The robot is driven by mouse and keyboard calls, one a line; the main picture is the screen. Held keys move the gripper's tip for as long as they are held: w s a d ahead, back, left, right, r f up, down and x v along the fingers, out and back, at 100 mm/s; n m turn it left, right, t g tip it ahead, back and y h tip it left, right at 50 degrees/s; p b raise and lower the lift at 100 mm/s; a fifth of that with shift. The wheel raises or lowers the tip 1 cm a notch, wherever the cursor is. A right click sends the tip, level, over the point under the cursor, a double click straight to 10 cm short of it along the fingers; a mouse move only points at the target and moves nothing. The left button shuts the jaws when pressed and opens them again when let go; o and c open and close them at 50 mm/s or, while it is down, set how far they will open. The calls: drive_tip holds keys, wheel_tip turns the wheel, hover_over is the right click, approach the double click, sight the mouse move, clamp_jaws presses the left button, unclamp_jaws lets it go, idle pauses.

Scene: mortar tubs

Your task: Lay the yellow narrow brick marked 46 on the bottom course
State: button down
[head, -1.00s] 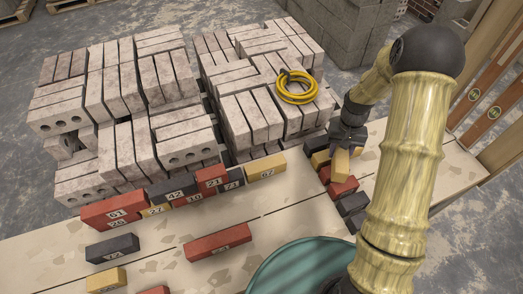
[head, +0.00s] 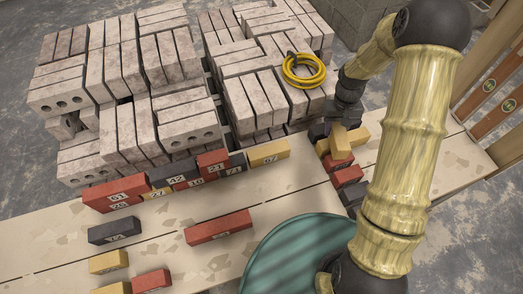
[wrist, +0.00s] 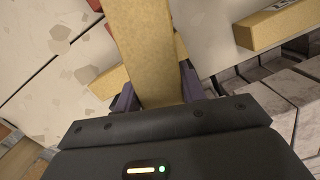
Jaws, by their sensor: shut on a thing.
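My gripper (head: 346,118) is shut on a yellow narrow brick (head: 340,142), over the pile at the right of the boards. In the wrist view the held yellow brick (wrist: 146,50) sticks out from between the dark jaws; no number shows on it. The bottom course stands along the back of the boards. In it I see red brick 26 (head: 119,206), yellow brick 27 (head: 157,194), red brick 10 (head: 197,182), dark brick 71 (head: 234,170) and yellow brick 67 (head: 269,152) at its right end. Red 61, dark 42 and red 21 lie above.
Loose bricks lie in front: a dark one (head: 114,230), a red one (head: 219,227), a yellow one (head: 108,262). A green tub (head: 290,260) stands at the front. Grey block stacks with a yellow hose coil (head: 303,70) are behind. Boards right of brick 67 look clear.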

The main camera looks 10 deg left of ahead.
drive_tip(key=s+a+r+n+p, duration=0.1)
drive_tip(key=s+a+r+n, duration=0.1)
drive_tip(key=a+n, duration=0.35)
drive_tip(key=s+a+r+n, duration=0.1)
drive_tip(key=s+a+n, duration=0.1)
drive_tip(key=a+n, duration=0.4)
wheel_tip(320, 180, up, 3)
drive_tip(key=n+t+h, duration=0.1)
drive_tip(key=n+t, duration=0.1)
drive_tip(key=n, duration=0.8)
hover_over(263, 152)
drive_tip(key=shift+a+r+p, duration=0.1)
drive_tip(key=shift+a+p, duration=0.15)
drive_tip(key=shift+p, duration=0.1)
drive_tip(key=shift+f+b, duration=0.45)
drive_tip(key=shift+f, duration=2.7)
drive_tip(key=shift+f, duration=1.85)
drive_tip(key=shift+f+b, duration=0.2)
drive_tip(key=shift+b, duration=0.15)
drive_tip(key=c, duration=0.8)
unclamp_jaws()
drive_tip(key=shift+c, duration=0.2)
